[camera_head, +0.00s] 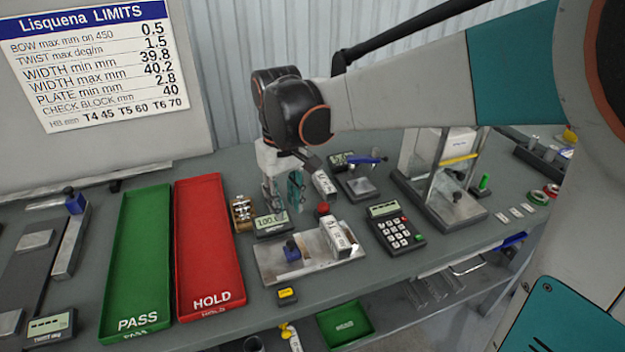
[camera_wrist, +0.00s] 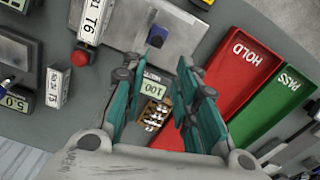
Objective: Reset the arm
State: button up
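My gripper (camera_head: 284,196) hangs from my arm over the table, above the area behind the small display reading about 100 (camera_head: 271,224). In the wrist view, its two teal fingers (camera_wrist: 158,72) are spread apart with nothing between them. That display also shows beyond the fingers (camera_wrist: 155,85). A light marked bar, T6 in the wrist view (camera_wrist: 93,20), lies on the metal plate fixture (camera_head: 290,262). Another marked block (camera_head: 325,184) stands close to the right of my gripper in the head view; whether they touch I cannot tell.
The green PASS tray (camera_head: 138,255) and red HOLD tray (camera_head: 208,245) lie to the left. A small box of brass-coloured pieces (camera_head: 242,213) is beside the display. A keypad device (camera_head: 396,232) and a glass-sided instrument (camera_head: 440,180) stand to the right. A limits board (camera_head: 85,62) is behind.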

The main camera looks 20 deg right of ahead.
jog(key=shift+s, duration=0.15)
jog(key=s+d+r+m+t, duration=0.1)
jog(key=s+d+t, duration=0.2)
jog(key=s, duration=0.4)
jog(key=s+d+m+t, duration=0.1)
jog(key=s+d+t, duration=0.2)
jog(key=s, duration=0.5)
jog(key=shift+r+m+t, duration=0.3)
jog(key=shift+r+t, duration=0.1)
jog(key=shift+t, duration=0.2)
jog(key=shift+s, duration=0.1)
dwell(1.3)
